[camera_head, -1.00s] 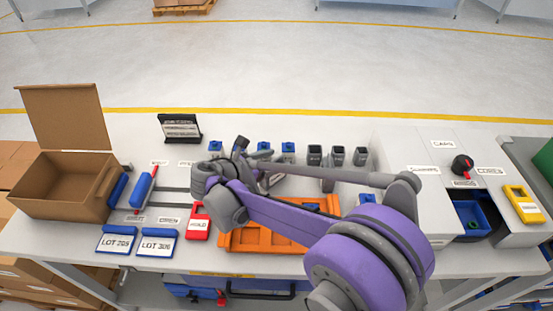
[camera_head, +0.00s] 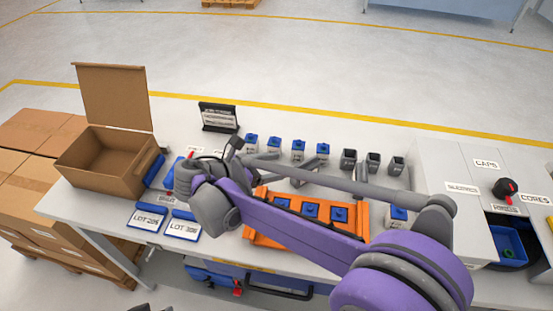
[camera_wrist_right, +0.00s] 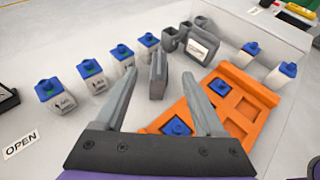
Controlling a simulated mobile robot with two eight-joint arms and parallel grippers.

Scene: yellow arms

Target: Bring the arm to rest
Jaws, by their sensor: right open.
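My right arm, purple and grey, reaches in from the lower right in the head view and crosses over the orange tray (camera_head: 262,235). My right gripper (camera_head: 272,167) is partly hidden behind its own arm and wrist there. In the right wrist view my right gripper (camera_wrist_right: 160,74) has its two grey fingers spread wide, with nothing held between them. Beyond the fingers, grey blocks (camera_wrist_right: 158,78) stand on the table. The orange tray shows at right in the wrist view (camera_wrist_right: 262,95), with blue-topped parts (camera_wrist_right: 177,127) in it. My left gripper is not in view.
Several blue-capped bottles (camera_head: 298,150) and dark cups (camera_head: 373,162) stand in a row behind the arm. An open cardboard box (camera_head: 108,170), blue lot trays (camera_head: 183,226) and a black sign (camera_head: 218,117) are at left. A white cabinet (camera_head: 450,190) is at right.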

